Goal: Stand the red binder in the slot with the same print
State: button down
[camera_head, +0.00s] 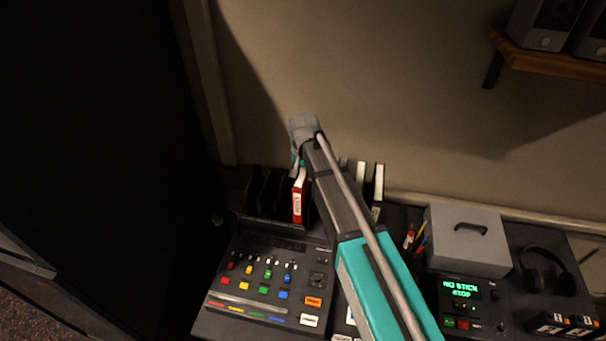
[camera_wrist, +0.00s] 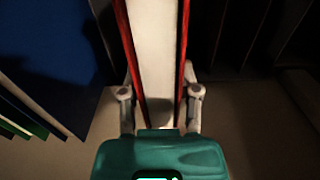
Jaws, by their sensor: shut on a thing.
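The red binder (camera_head: 298,199) is upright at the right part of the black slotted rack (camera_head: 262,214), with a white printed label on its spine. My gripper (camera_head: 297,165) is at its upper end, partly hidden behind my own arm. In the wrist view the gripper (camera_wrist: 158,92) is shut on the red binder (camera_wrist: 126,45), one finger against each red cover with pale pages between. I cannot tell how deep the binder's lower end sits in a slot. The slot prints are too small or hidden to read.
White-spined binders (camera_head: 378,182) stand right of my arm. A blue binder (camera_wrist: 45,70) is close on the left in the wrist view; dark dividers are on the right. The mixing console (camera_head: 265,280) lies in front, a grey box (camera_head: 467,240) to the right.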

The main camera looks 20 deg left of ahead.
jog(key=shift+f, duration=0.2)
dwell(0.4)
jog(key=shift+c, duration=1.3)
grip_release()
jog(key=shift+r, duration=0.15)
notch_tip(320, 180, up, 13)
jog(key=p, duration=1.3)
jog(key=d+r+p, duration=0.4)
jog(key=d, duration=0.1)
jog(key=shift+w+d+r+p, duration=0.3)
jog(key=shift+d+r+p, duration=0.05)
jog(key=shift+d, duration=0.05)
